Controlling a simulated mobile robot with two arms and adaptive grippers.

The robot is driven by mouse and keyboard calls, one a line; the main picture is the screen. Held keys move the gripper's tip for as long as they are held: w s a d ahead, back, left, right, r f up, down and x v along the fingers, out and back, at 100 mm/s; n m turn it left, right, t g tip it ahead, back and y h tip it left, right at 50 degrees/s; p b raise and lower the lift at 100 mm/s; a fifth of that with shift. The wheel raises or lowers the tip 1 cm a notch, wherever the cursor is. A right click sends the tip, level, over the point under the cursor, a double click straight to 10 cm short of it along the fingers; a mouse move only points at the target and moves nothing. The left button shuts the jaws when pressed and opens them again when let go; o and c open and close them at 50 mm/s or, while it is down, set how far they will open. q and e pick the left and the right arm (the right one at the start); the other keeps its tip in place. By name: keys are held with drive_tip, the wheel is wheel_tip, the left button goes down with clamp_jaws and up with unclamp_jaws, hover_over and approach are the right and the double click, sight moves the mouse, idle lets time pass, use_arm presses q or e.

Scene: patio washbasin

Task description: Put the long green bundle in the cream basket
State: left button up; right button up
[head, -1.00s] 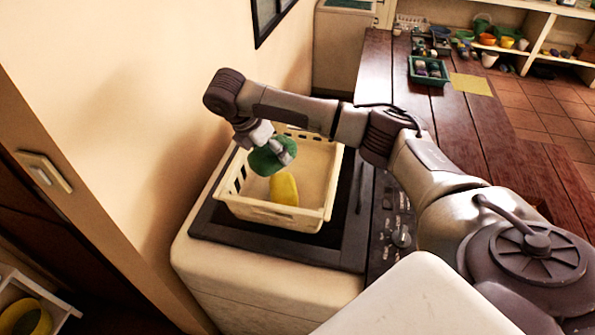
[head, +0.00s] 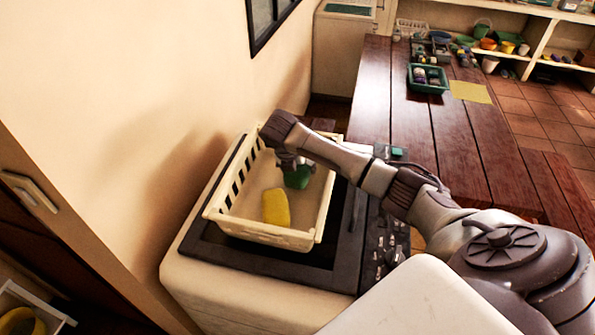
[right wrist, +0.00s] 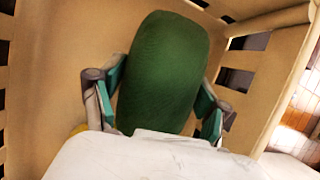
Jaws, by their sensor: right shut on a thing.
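The cream basket (head: 318,215) stands on the dark top of a white appliance in the head view. Its wall also shows in the right wrist view (right wrist: 270,75). My right gripper (head: 294,168) reaches into the back part of the basket and is shut on the long green bundle (head: 297,178). In the right wrist view the bundle (right wrist: 165,72) sits between the two fingers, inside the basket walls. I cannot tell whether it touches the basket floor. My left gripper is not in view.
A yellow object (head: 276,207) lies in the basket, in front of the green bundle. A wooden table (head: 400,115) stands beyond, with a green tray (head: 428,88) and a yellow sheet (head: 470,92). A wall runs close along the basket's left side.

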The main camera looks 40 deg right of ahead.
wheel_tip(320, 180, down, 2)
drive_tip(key=shift+f, duration=0.2)
drive_tip(key=o, duration=1.4)
drive_tip(key=b+v, duration=0.3)
drive_tip(key=v, duration=0.8)
drive_tip(key=shift+s+a+r, duration=0.1)
drive_tip(key=shift+a+r, duration=0.1)
drive_tip(key=shift+r, duration=0.3)
